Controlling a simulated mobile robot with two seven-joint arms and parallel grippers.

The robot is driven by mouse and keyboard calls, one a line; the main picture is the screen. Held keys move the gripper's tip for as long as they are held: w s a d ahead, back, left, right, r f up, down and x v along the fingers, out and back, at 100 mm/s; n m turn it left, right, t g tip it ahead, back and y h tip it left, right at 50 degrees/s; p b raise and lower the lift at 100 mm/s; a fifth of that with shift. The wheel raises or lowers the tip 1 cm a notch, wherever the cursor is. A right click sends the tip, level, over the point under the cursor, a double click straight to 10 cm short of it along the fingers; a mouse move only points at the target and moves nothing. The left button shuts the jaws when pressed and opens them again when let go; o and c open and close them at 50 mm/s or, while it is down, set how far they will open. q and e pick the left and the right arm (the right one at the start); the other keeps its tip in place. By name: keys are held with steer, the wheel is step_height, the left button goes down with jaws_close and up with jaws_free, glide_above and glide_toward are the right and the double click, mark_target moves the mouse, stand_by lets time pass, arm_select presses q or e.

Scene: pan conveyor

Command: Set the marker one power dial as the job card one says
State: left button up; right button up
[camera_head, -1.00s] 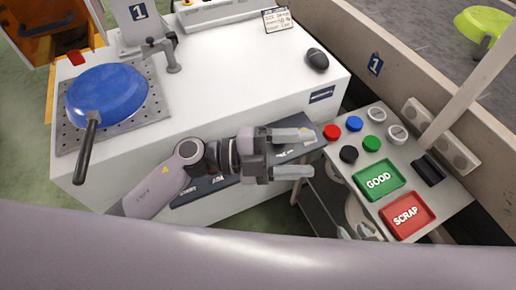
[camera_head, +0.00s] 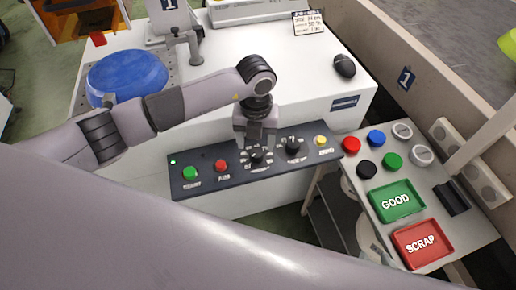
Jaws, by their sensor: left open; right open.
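My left gripper (camera_head: 257,147) is open and points down at the dark control panel (camera_head: 207,172). Its fingers are on either side of a black dial (camera_head: 258,158) in the middle of the panel; I cannot tell if they touch it. A second black dial (camera_head: 293,147) sits to its right. The dial labels are too small to read. The job card (camera_head: 307,23) stands at the back right of the white machine; its small writing is not clear.
The panel also has green (camera_head: 190,174), red (camera_head: 220,166) and yellow (camera_head: 321,141) buttons. A blue pan (camera_head: 127,74) is at left, partly behind my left arm. A side table holds several coloured discs, a green GOOD tray (camera_head: 378,212) and a red SCRAP tray (camera_head: 405,257).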

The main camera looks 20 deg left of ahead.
mark_target(257, 152)
arm_select(q)
steer(key=shift+f, duration=2.05)
steer(key=c, duration=1.1)
steer(key=shift+o, duration=0.2)
